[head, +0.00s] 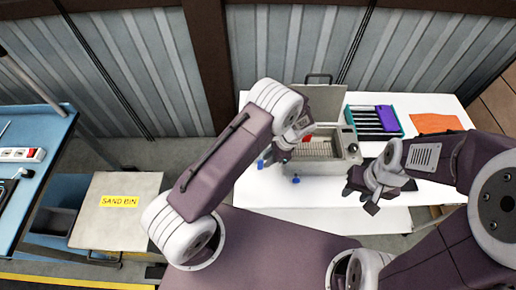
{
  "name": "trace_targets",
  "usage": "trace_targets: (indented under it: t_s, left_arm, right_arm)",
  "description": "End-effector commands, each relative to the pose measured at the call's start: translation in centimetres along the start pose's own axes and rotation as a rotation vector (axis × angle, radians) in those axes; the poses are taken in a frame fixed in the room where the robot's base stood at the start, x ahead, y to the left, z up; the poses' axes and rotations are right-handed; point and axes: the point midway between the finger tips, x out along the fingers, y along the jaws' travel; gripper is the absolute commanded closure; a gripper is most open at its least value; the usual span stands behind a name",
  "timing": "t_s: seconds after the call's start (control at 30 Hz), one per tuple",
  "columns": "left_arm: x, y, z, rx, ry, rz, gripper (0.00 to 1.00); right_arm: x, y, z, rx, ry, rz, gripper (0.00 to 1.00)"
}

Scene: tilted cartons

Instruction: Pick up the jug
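I cannot make out a jug in the head view; my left arm hides part of the white table (400,221). My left gripper (273,156) is over the table, at the left side of a grey lidded machine (345,163). Its fingers are small and partly hidden, so I cannot tell whether it is open or holds anything. My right gripper (360,196) is to the right of the machine's front, above the table. Its fingers are apart with nothing visible between them.
The machine's lid stands open, with a wire basket inside. Small blue parts (295,180) show by its front. A rack with a purple item (376,118) and an orange sheet (436,123) lie behind right. A sand bin (117,220) and blue bench (40,125) stand left.

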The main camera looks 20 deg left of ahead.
Motion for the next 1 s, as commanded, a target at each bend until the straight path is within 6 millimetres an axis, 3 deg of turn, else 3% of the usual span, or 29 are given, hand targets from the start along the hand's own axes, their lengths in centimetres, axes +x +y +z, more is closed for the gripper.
trace_targets:
  t_s: [0.1, 0.23, 0.4, 0.6, 0.7, 1.0]
  left_arm:
    - [0.5, 0.1, 0.1, -0.001, -0.001, 0.002, 0.80]
    - [2.6, 0.4, 0.4, 0.001, -0.002, 0.003, 0.80]
    - [5.0, 0.3, 0.1, -0.001, 0.000, 0.000, 0.80]
    - [5.2, 0.3, 0.0, -0.001, 0.002, -0.001, 0.80]
    - [5.2, 0.3, 0.0, -0.001, 0.002, -0.001, 1.00]
    - [5.2, 0.3, 0.0, -0.001, 0.001, -0.001, 1.00]
  right_arm:
    - [-0.7, 0.0, -0.1, 0.000, 0.000, 0.000, 0.64]
    - [-2.5, -0.1, -0.3, 0.000, 0.000, 0.000, 0.64]
    - [-2.8, -0.1, -0.3, 0.000, 0.000, 0.000, 0.64]
    - [-2.6, -0.1, -0.3, 0.000, 0.000, 0.000, 0.64]
    - [-2.6, -0.1, -0.3, 0.000, 0.000, 0.000, 0.64]
    - [-2.6, -0.1, -0.3, 0.000, 0.000, 0.000, 0.64]
